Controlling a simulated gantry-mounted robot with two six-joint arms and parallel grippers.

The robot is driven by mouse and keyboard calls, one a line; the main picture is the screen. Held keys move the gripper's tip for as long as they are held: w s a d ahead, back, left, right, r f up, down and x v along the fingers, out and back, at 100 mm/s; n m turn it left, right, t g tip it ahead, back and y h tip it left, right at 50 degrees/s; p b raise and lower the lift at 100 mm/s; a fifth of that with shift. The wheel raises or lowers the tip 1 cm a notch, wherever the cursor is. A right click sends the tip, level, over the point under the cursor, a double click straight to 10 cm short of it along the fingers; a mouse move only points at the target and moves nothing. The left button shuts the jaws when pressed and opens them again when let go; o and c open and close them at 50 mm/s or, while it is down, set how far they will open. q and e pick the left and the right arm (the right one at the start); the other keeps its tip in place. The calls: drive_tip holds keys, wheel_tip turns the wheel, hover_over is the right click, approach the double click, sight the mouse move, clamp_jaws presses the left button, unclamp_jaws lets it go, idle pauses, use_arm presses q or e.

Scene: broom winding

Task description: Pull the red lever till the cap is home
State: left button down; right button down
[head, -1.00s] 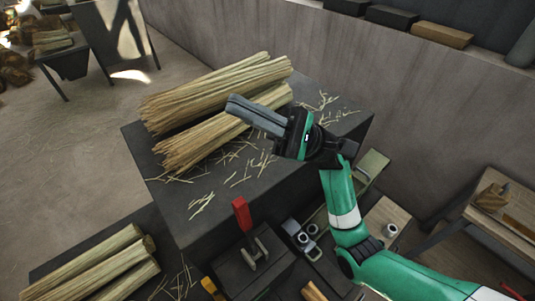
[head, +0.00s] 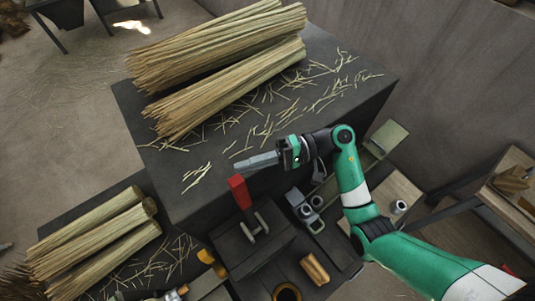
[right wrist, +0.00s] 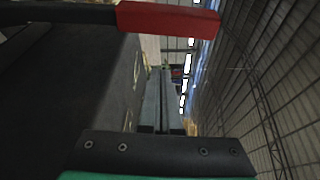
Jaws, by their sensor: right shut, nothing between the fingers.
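The red lever (head: 239,191) stands up and leans slightly left from a metal bracket on a dark block in the head view. Its red grip also crosses the top of the right wrist view (right wrist: 168,18). My right gripper (head: 241,164) is shut and empty, pointing left just above and behind the red grip. In the right wrist view its closed fingers (right wrist: 159,98) lie below the red grip in the picture, apart from it. I cannot pick out the cap for sure. My left gripper is not in view.
Straw bundles (head: 220,75) lie on the dark bench (head: 330,50) with loose straws around them. More bundles (head: 95,245) lie at lower left. A metal clamp-like part (head: 306,207) and a wooden piece (head: 315,268) sit right of the lever.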

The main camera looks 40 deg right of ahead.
sight(247, 209)
drive_tip(key=shift+x, duration=1.1)
drive_tip(key=s+p, duration=0.1)
drive_tip(key=s, duration=0.1)
drive_tip(key=s+p, duration=0.1)
drive_tip(key=shift+s+a+r+p, duration=0.25)
drive_tip(key=shift+s+a+p, duration=0.05)
drive_tip(key=shift+s+a, duration=0.1)
